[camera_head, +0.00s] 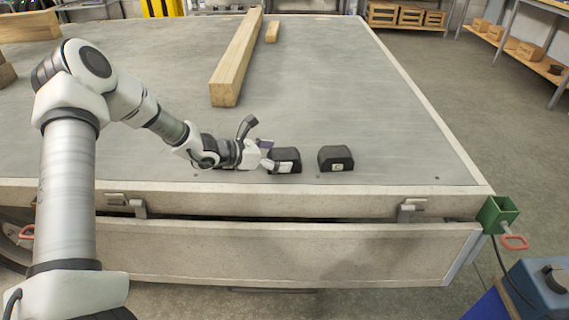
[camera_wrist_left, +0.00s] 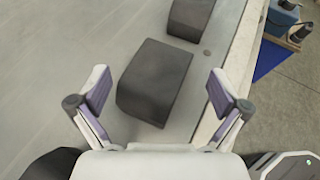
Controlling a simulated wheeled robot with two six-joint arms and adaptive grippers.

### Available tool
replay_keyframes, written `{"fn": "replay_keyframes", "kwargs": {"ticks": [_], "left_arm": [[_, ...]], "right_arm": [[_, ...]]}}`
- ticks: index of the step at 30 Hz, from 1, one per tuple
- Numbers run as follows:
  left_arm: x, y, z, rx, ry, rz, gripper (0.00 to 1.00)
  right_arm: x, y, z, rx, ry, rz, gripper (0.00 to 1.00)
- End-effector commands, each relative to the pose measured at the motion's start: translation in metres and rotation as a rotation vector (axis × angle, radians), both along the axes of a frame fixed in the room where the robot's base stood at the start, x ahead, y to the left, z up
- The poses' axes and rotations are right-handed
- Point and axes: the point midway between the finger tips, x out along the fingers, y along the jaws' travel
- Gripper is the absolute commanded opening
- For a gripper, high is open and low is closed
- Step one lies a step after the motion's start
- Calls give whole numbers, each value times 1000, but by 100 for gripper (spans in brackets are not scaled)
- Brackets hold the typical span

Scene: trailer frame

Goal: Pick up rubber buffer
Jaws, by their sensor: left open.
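Two black rubber buffers lie on the grey trailer bed near its front edge. The nearer buffer (camera_head: 285,160) is right at my left gripper (camera_head: 266,156); the other buffer (camera_head: 336,158) sits a little to the right, apart from it. In the left wrist view the nearer buffer (camera_wrist_left: 153,82) lies ahead of and between the open fingers of my left gripper (camera_wrist_left: 160,92), with room on both sides. The second buffer (camera_wrist_left: 190,18) shows beyond it at the top. My right gripper is not in view.
The trailer bed (camera_head: 390,120) is clear around the buffers. A long wooden beam (camera_head: 238,60) and a short wood piece (camera_head: 272,32) lie farther back. A raised front edge (camera_head: 290,203) with latches runs along the near side. A green bracket (camera_head: 497,214) stands at the right corner.

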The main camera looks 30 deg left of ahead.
Motion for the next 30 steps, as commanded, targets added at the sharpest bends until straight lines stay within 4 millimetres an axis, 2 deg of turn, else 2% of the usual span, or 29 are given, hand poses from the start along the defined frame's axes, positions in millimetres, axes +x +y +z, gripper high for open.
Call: {"fn": "replay_keyframes", "kwargs": {"ticks": [3,10,11,15,17,22,23,30], "left_arm": [[14,-8,-9,4,3,-1,100],[17,-10,-9,1,1,0,100],[17,-10,-9,1,1,0,93],[17,-10,-9,1,2,-1,43],[16,-10,-9,1,2,-1,24],[16,-10,-9,1,2,-1,22],[16,-10,-9,1,2,-1,15],[16,-10,-7,1,3,-1,15]], "right_arm": [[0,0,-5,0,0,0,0],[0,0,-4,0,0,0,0],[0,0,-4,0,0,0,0],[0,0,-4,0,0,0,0],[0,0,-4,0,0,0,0],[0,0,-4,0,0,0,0],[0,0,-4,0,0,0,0],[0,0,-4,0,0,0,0]]}}
